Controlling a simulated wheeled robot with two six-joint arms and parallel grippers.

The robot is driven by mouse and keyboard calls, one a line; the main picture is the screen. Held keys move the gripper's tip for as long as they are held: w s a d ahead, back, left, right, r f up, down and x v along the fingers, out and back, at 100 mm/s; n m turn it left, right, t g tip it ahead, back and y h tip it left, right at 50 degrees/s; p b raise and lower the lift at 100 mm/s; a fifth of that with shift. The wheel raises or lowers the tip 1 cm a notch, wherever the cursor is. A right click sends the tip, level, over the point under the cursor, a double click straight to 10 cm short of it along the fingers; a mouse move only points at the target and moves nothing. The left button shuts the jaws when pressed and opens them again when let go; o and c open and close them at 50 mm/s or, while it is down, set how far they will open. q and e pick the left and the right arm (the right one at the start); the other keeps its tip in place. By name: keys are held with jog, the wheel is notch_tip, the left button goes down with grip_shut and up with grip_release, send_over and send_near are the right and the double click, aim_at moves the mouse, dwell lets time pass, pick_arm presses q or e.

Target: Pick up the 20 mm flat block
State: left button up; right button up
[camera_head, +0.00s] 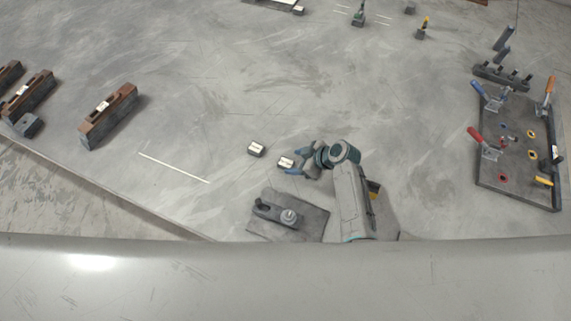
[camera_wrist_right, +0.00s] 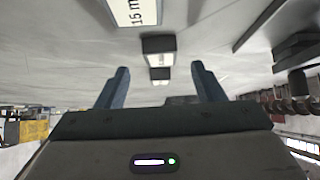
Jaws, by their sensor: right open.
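Two small dark blocks with pale labelled tops stand on the table in the head view: one (camera_head: 256,149) left of my right gripper, the other (camera_head: 286,162) at its fingertips. My right gripper (camera_head: 298,160) is open, its blue fingers apart with nothing held. In the right wrist view the open gripper (camera_wrist_right: 160,82) faces a row of blocks: one marked "15 m" (camera_wrist_right: 135,12) cut by the top edge, a middle one (camera_wrist_right: 158,48) and a farther one (camera_wrist_right: 160,75). The labels on the last two are too small to read, so I cannot tell which is the 20 mm block. My left gripper is not in view.
A dark plate with a clamp and a round metal part (camera_head: 313,224) lies near the front edge. A fixture board with toggle clamps (camera_head: 515,187) is at the right. Brown-topped long blocks (camera_head: 108,116) stand at the left.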

aim_at(286, 163)
jog(key=b+x, duration=0.2)
jog(key=x, duration=0.1)
jog(key=shift+a+f, duration=0.2)
jog(key=shift+f, duration=0.1)
jog(key=shift+a+f, duration=0.1)
jog(key=shift+a, duration=0.05)
jog(key=shift+w, duration=0.1)
jog(key=c, duration=1.3)
